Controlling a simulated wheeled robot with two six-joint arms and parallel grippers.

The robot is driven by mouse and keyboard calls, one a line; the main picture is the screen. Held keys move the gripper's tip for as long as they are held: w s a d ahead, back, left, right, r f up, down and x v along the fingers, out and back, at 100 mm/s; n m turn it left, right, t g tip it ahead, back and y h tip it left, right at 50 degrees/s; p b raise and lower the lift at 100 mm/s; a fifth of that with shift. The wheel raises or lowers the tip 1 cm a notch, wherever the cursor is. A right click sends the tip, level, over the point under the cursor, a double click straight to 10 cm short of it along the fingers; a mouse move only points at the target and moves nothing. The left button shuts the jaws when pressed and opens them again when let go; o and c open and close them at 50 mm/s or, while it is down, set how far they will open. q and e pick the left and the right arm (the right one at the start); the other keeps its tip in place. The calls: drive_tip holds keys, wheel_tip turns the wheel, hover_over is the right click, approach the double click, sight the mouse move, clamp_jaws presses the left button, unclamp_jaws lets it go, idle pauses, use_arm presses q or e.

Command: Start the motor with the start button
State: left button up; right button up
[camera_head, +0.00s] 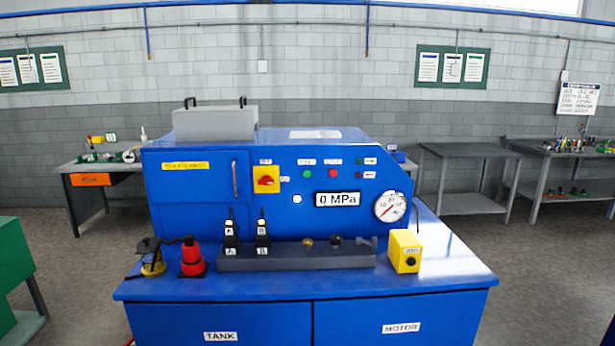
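The blue machine (225,210) stands in the middle of the view. A green button (307,174), the likely start button, is on its front panel; the label above it is too small to read. A red button (332,174) is just to its right. A red rotary switch on a yellow plate (266,180) is to the left. A round white lamp or button (297,199) is below the green button. The display (338,199) reads 0 MPa. Neither of my grippers shows in this view, and nothing covers the buttons.
On the blue bench top stand a red cylindrical device (192,260), a black and yellow device (152,258), two black labelled levers on a dark block (300,257), and a yellow box (404,251). A round gauge (389,207) is at the panel's right. Worktables stand behind.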

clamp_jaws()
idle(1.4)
